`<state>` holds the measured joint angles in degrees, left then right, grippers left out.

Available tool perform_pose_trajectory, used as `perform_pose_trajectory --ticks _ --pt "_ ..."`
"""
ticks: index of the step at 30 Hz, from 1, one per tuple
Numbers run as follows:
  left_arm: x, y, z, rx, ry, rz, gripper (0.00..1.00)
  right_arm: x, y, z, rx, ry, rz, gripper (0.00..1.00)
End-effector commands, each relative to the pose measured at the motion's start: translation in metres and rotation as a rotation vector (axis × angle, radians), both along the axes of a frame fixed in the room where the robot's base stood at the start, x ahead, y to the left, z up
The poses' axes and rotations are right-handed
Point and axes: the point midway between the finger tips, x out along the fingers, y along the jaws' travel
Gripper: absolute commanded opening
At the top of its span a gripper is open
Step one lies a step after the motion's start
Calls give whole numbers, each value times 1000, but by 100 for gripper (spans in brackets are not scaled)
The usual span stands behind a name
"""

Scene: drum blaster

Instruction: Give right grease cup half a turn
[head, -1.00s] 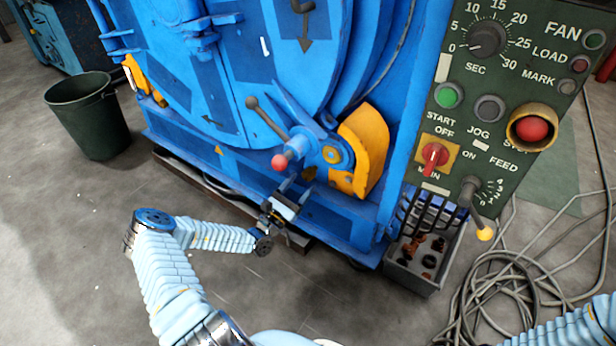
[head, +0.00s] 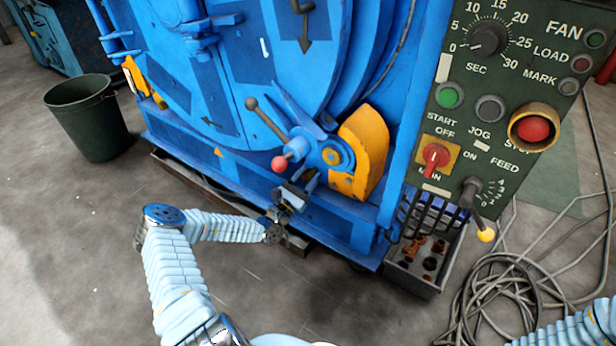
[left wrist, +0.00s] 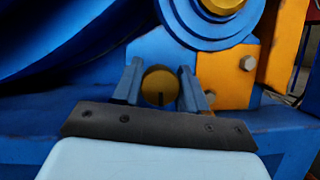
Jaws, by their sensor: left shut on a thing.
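The right grease cup (left wrist: 158,84) is a round brass cap with a dark slot mark, low on the blue machine, below the big round blue hub. In the left wrist view it sits between the two blue fingers of my left gripper (left wrist: 161,72), which is shut on it. In the head view my left gripper (head: 306,182) is at the machine's lower front, just below the red-knobbed lever, and hides the cup there. My right gripper is out of view; only part of my right arm shows at the bottom right corner.
A lever with a red ball (head: 279,164) juts out just above my left gripper. An orange guard (head: 366,150) is to its right. A grey bin of parts (head: 413,280) and loose cables (head: 510,290) lie farther right. The floor at front left is clear.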

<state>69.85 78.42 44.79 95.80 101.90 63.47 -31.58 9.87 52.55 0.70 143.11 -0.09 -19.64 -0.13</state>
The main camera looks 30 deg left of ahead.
Motion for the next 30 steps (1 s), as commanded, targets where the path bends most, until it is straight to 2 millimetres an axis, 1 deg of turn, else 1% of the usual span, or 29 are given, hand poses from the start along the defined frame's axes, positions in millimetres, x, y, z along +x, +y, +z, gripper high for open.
perform_pose_trajectory --ticks 2,5,9,12,18,19,23,30 --pt "0 -1 1 5 0 -1 12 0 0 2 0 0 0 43" --pt "0 -1 4 46 -2 -2 11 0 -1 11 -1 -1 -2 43" --pt "0 -1 5 157 -10 -1 11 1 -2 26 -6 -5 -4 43" --pt "0 -1 1 197 -15 -1 11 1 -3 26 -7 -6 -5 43" --pt "0 -1 0 195 -17 -2 11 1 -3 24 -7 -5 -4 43" --pt "0 -1 0 195 -17 -2 45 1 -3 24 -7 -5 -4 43" --pt "0 -1 0 194 -16 -2 65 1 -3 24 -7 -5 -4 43" --pt "0 -1 0 193 -15 -1 65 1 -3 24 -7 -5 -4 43"
